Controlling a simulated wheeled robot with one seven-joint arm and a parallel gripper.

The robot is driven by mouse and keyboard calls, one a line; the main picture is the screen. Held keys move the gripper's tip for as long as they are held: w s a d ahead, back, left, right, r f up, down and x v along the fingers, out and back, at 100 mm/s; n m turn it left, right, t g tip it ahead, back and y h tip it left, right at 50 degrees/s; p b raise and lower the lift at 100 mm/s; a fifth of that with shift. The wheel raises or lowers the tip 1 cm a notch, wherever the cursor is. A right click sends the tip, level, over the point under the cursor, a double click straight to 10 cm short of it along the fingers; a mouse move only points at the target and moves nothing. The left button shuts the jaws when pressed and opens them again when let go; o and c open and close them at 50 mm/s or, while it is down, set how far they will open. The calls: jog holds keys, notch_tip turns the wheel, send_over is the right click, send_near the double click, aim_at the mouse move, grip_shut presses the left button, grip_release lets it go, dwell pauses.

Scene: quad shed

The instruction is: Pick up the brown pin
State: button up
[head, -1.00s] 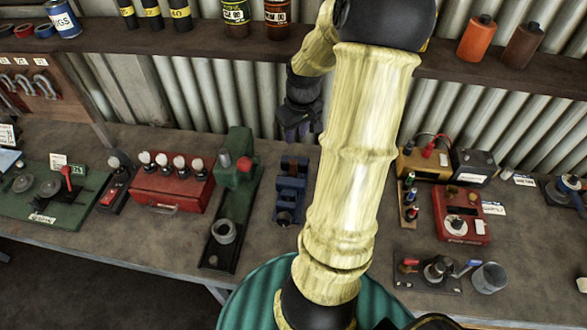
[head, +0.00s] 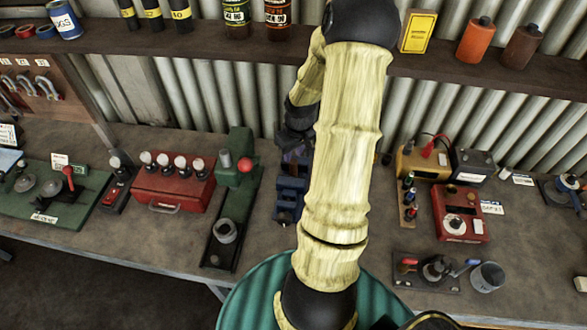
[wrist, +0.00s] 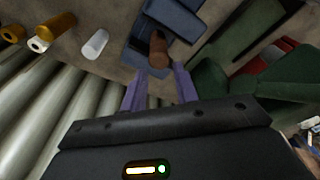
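The brown pin (wrist: 158,48) shows in the wrist view, at the blue vise (wrist: 170,20). My gripper (wrist: 159,83) is open, with its two purple fingers apart and nothing between the tips. The pin lies just beyond the fingertips, roughly in line with the gap between them. I cannot tell how deep the pin sits in the vise. In the head view the blue vise (head: 289,196) stands on the bench and my gripper (head: 297,152) is low at its back end, partly covered by my arm.
A green press (head: 236,175) with a red knob stands close left of the vise. In the wrist view a white cylinder (wrist: 95,43) and a brass-coloured one (wrist: 57,26) lie near the corrugated wall (wrist: 40,95). A shelf (head: 180,48) runs above the bench.

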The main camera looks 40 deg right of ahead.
aim_at(294, 161)
notch_tip(294, 161, down, 5)
jog(key=shift+w+r+p, duration=0.1)
jog(key=shift+w+p, duration=0.05)
jog(key=shift+p, duration=0.5)
grip_shut()
